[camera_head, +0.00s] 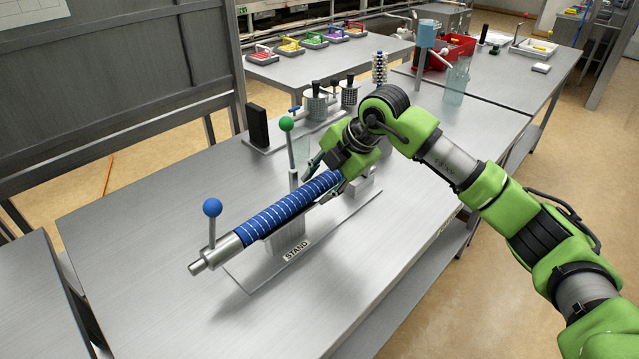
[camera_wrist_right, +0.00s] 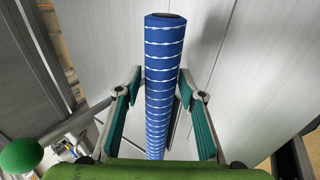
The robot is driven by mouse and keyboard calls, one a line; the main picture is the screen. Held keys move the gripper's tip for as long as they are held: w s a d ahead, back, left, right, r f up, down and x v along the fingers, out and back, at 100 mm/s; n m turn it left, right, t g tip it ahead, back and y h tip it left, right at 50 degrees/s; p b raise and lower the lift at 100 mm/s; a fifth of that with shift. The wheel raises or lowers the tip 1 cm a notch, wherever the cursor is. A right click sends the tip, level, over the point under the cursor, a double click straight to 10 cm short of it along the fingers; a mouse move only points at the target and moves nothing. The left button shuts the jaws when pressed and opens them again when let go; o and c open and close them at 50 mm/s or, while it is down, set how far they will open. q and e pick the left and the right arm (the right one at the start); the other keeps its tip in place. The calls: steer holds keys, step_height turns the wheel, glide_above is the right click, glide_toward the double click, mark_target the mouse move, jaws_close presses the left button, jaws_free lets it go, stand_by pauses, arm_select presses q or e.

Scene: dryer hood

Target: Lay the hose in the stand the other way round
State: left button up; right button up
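The hose (camera_head: 285,212) is blue with white rings. It lies slanting across the stand (camera_head: 288,238), which rises from a plate labelled STAND. A metal fitting (camera_head: 214,252) with a blue ball lever (camera_head: 212,207) is at the hose's near left end. A green ball lever (camera_head: 287,124) stands behind the hose and shows in the right wrist view (camera_wrist_right: 20,156). My right gripper (camera_head: 326,176) is at the far right end of the hose. In the wrist view its fingers straddle the hose (camera_wrist_right: 164,70), with gaps beside it. My left gripper is out of view.
A dark upright block (camera_head: 257,126), a clear beaker (camera_head: 302,148) and metal cups (camera_head: 316,106) stand behind. Colourful trays (camera_head: 290,48) and a red bin (camera_head: 455,47) are on the far tables. The table's front (camera_head: 330,285) is clear.

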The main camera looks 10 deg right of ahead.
steer(key=o, duration=0.6)
steer(key=shift+f, duration=0.1)
steer(key=shift+s+d+r, duration=0.15)
steer(key=shift+d+r, duration=0.05)
steer(key=shift+r, duration=0.3)
steer(key=v, duration=1.1)
steer(key=shift+s, duration=0.1)
